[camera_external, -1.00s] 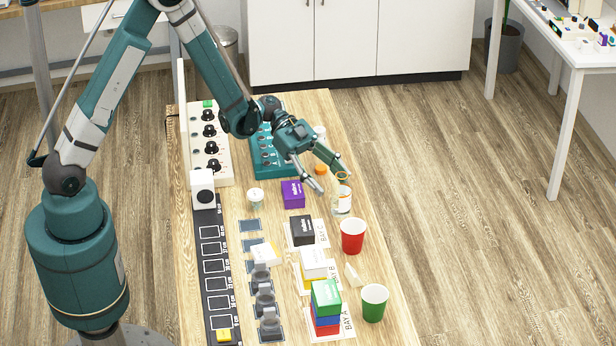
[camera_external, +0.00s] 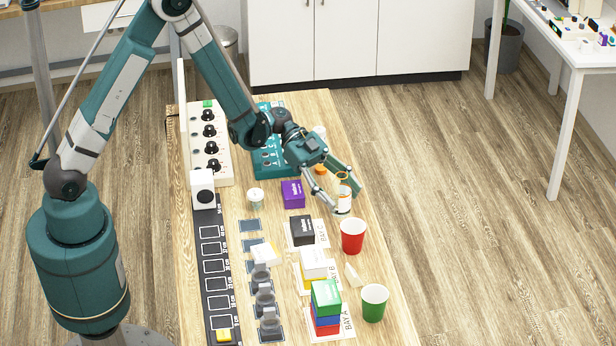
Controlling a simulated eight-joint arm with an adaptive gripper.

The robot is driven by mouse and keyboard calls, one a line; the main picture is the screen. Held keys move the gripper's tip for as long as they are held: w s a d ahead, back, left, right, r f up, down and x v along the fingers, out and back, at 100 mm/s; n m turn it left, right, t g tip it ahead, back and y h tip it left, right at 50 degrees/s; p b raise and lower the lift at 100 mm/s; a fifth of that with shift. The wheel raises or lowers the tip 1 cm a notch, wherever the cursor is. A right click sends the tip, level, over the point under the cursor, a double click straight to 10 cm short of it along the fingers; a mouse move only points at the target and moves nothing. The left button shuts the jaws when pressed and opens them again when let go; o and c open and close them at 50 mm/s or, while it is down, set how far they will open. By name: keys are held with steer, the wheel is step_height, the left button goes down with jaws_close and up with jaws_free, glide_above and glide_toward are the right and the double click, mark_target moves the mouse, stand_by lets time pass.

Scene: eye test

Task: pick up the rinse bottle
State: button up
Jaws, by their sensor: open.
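The rinse bottle seems to be the small clear bottle (camera_external: 344,198) with a white label and an orange ring at its top. It stands upright near the right edge of the table, behind the red cup. My gripper (camera_external: 346,198) is open, with one finger to the left of the bottle and the other behind it or to its right. The fingertips are close to the bottle; I cannot tell whether they touch it.
A red cup (camera_external: 352,236) stands just in front of the bottle. A purple box (camera_external: 293,194) and a black box (camera_external: 302,230) lie to the left. A green cup (camera_external: 374,303) and stacked boxes (camera_external: 326,298) stand nearer the front. Teal and white panels are behind.

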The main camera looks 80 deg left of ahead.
steer(key=shift+d, duration=0.1)
stand_by(0.5)
steer(key=c, duration=1)
steer(key=shift+c, duration=0.2)
steer(key=shift+r, duration=0.25)
step_height(320, 180, up, 9)
steer(key=p, duration=0.2)
steer(key=shift+r+p, duration=0.15)
steer(key=shift+p, duration=0.15)
steer(key=shift+r, duration=0.1)
stand_by(0.9)
